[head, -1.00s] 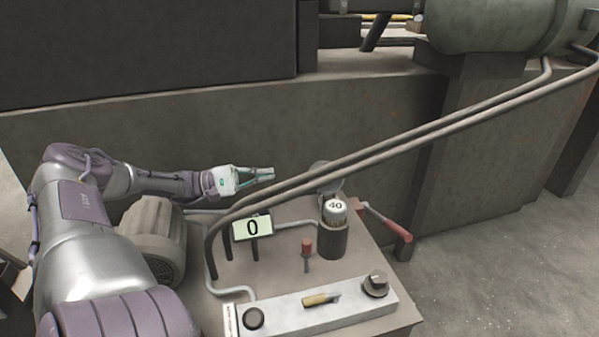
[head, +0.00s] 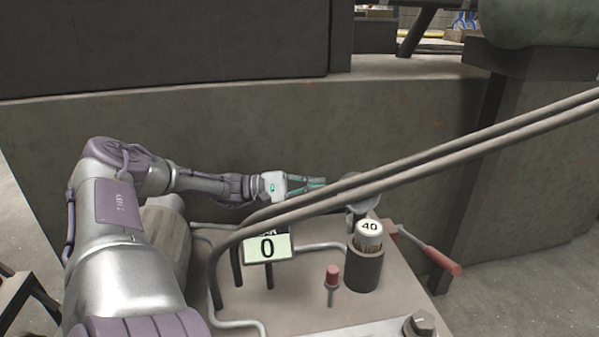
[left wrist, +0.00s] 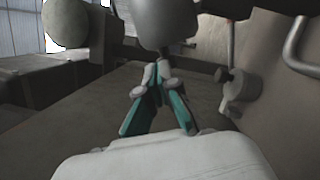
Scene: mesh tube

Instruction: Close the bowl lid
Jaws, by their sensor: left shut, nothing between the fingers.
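The bowl is a dark cylindrical cup (head: 364,270) on the machine's top, with a white-capped piece marked 40 (head: 369,232) standing in it. Its round grey lid (head: 357,184) is open, raised behind the cup and partly hidden by the pipes. My left gripper (head: 322,184) is shut and empty, just left of the lid and behind the pipes. In the left wrist view the shut fingertips (left wrist: 156,72) point at a rounded grey shape, apparently the lid (left wrist: 165,22); I cannot tell whether they touch. My right gripper is not in view.
Two long pipes (head: 420,170) slant across in front of my left gripper and the lid. A display reading 0 (head: 267,248), a red-topped knob (head: 333,276) and a red-handled lever (head: 442,261) are around the cup. A wall (head: 250,130) stands behind.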

